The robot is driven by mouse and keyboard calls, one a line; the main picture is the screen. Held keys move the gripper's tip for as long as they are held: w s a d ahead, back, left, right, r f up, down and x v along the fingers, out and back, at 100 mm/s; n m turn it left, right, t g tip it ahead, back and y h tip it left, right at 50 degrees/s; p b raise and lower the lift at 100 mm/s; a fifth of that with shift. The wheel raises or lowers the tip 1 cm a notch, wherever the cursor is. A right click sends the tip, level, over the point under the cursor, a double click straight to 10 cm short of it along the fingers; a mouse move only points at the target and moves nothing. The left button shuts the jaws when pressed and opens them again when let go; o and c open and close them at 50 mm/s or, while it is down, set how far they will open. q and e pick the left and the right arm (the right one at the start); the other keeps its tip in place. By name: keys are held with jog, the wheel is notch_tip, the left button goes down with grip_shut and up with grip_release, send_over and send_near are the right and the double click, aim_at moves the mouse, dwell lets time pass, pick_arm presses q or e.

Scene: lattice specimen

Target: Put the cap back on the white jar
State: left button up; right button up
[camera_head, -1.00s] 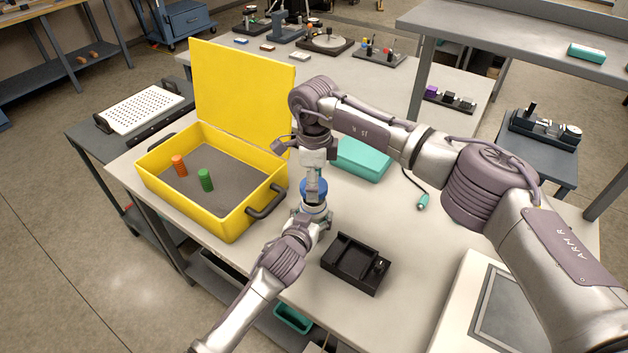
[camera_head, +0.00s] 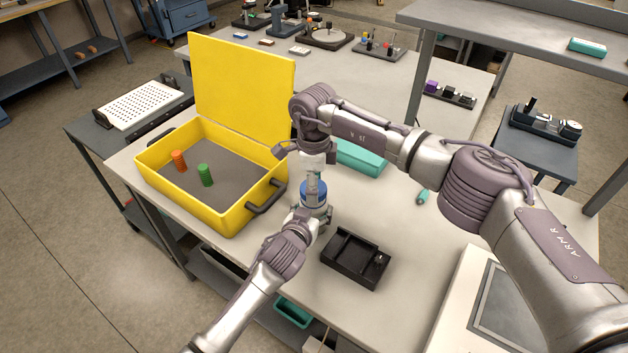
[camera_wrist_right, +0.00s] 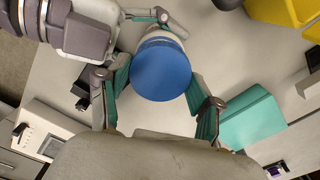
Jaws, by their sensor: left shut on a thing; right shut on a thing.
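The blue cap (camera_head: 314,190) is between the fingers of my right gripper (camera_head: 316,180), which points down and is shut on it. The cap also shows as a blue disc in the right wrist view (camera_wrist_right: 160,72), with my teal-padded right fingers (camera_wrist_right: 160,82) on both sides. The white jar (camera_wrist_right: 160,35) shows as a pale rim behind the cap. My left gripper (camera_head: 309,215) is shut on the jar just below the cap and hides most of it. Cap and jar are close together; whether they touch or the cap is seated I cannot tell.
A black fixture (camera_head: 355,260) lies right of my left gripper. A teal case (camera_head: 362,157) lies behind my right arm.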

jog(key=shift+f, duration=0.6)
dwell(0.5)
